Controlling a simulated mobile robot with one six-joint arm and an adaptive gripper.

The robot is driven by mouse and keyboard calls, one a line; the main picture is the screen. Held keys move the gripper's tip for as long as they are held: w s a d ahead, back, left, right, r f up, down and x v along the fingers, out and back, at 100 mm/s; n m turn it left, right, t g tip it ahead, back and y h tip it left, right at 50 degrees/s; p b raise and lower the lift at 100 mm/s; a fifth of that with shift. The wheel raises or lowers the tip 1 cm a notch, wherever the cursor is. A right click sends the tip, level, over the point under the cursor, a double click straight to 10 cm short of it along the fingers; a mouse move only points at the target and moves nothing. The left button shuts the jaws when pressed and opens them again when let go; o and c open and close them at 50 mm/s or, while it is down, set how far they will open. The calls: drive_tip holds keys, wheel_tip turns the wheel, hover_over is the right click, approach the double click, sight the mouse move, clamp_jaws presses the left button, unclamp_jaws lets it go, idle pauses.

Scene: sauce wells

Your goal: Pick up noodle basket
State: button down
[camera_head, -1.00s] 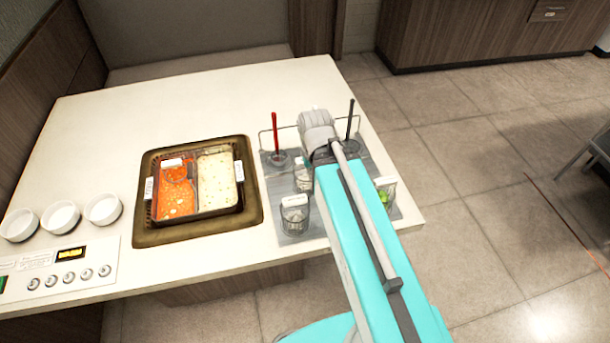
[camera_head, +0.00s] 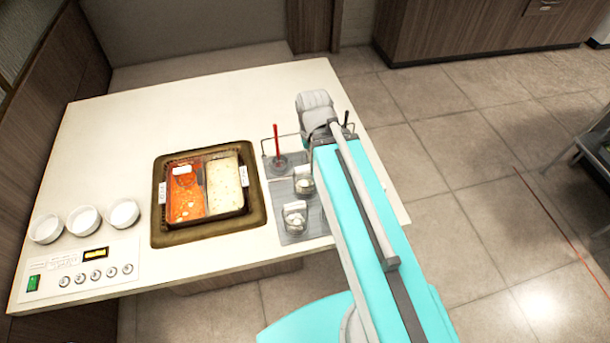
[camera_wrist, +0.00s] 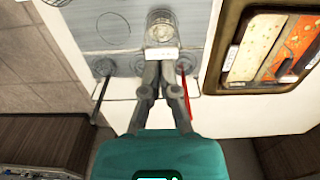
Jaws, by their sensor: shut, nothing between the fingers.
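A round wire-mesh basket (camera_wrist: 160,20) with a white label (camera_wrist: 162,54) stands on the grey tray, straight ahead of my gripper in the wrist view. It looks like the noodle basket, but I cannot read the label. My gripper (camera_wrist: 160,72) is shut and empty, with its fingertips close to the label; I cannot tell if they touch.
A red handle (camera_wrist: 185,92) and a dark handle (camera_wrist: 100,100) rise on either side of my fingers. A two-part pot of red and pale broth (camera_head: 207,190) sits in the counter. Several white bowls (camera_head: 84,219) stand at left. The counter's back part is clear.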

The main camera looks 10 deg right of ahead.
drive_tip(key=shift+r+p, duration=1.1)
drive_tip(key=shift+r, duration=0.65)
drive_tip(key=c, duration=1.3)
unclamp_jaws()
drive_tip(key=shift+c, duration=0.2)
